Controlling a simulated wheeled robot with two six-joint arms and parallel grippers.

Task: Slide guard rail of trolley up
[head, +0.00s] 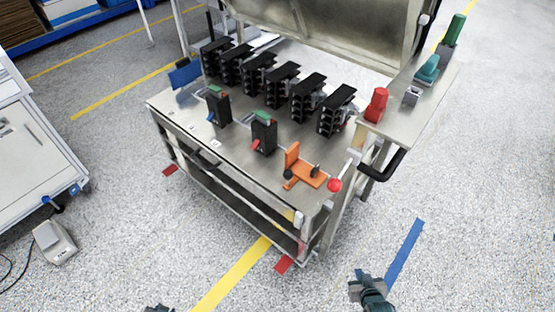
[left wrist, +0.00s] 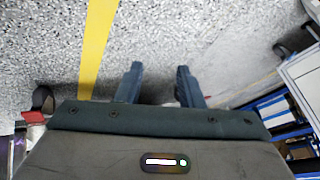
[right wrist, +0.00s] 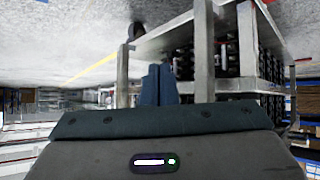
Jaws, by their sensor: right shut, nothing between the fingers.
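The trolley (head: 275,185) stands in the middle of the head view, a metal frame with a flat top and lower shelves. Long metal rails (head: 230,190) run along its near side below the top; I cannot tell for sure which one is the guard rail. My right gripper (head: 368,283) is shut and empty, in front of the trolley's right corner and apart from it. In the right wrist view its fingers (right wrist: 158,84) are together, with trolley posts behind. My left gripper (head: 158,308) barely shows at the bottom edge. In the left wrist view its fingers (left wrist: 159,82) are apart with nothing between them.
Black breakers (head: 305,98), an orange fixture (head: 303,168) and a red knob (head: 334,185) are on or at the trolley top. A side shelf (head: 405,105) with a black handle (head: 383,166) juts out right. A white cabinet (head: 35,150) stands left. The near floor is clear.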

